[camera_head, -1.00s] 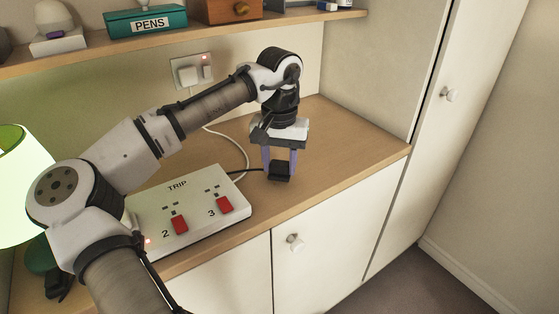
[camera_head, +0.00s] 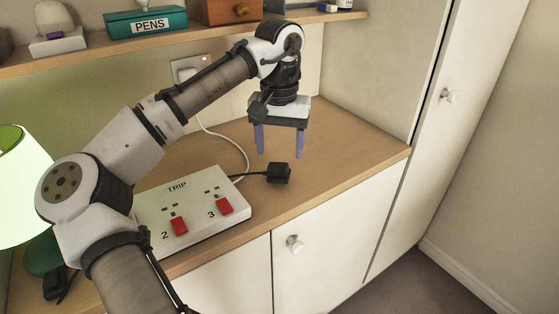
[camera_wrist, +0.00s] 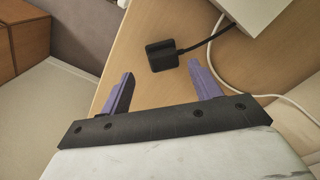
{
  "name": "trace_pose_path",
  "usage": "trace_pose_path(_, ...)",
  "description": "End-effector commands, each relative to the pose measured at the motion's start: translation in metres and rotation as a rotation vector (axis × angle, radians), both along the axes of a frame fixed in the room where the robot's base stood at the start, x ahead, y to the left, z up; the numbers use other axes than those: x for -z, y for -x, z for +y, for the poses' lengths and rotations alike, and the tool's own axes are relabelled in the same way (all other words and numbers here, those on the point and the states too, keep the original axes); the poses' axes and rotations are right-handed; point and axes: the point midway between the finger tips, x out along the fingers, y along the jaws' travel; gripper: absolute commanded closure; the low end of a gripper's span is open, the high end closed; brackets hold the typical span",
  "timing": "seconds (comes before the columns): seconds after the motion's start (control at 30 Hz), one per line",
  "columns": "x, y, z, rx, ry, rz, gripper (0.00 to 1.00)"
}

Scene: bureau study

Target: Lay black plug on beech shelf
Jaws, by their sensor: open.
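The black plug (camera_head: 278,172) lies on the beech shelf (camera_head: 340,150), to the right of the white TRIP panel, with its black cord running left. It also shows in the wrist view (camera_wrist: 161,55), just beyond the fingertips and apart from them. My gripper (camera_head: 280,155) is open and empty, with its purple fingers above and behind the plug, clear of the shelf. In the wrist view the two fingers (camera_wrist: 160,70) stand wide apart with nothing between them.
The white TRIP panel (camera_head: 203,233) with red switches 2 and 3 sits left of the plug. A white cord (camera_head: 238,150) curves behind it from the wall socket (camera_head: 186,70). A green lamp (camera_head: 15,185) stands far left. An upper shelf (camera_head: 200,37) overhangs the back. The shelf's right end is clear.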

Motion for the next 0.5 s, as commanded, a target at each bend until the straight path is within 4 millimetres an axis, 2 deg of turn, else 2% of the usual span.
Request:
trace_pose_path(0.1,-0.026,0.0,-0.001,0.001,0.002,-0.001,0.37)
trace_pose_path(0.27,-0.056,0.0,0.0,0.0,-0.002,-0.001,0.37)
trace_pose_path(0.5,-0.071,0.0,0.0,0.0,0.0,0.001,0.37)
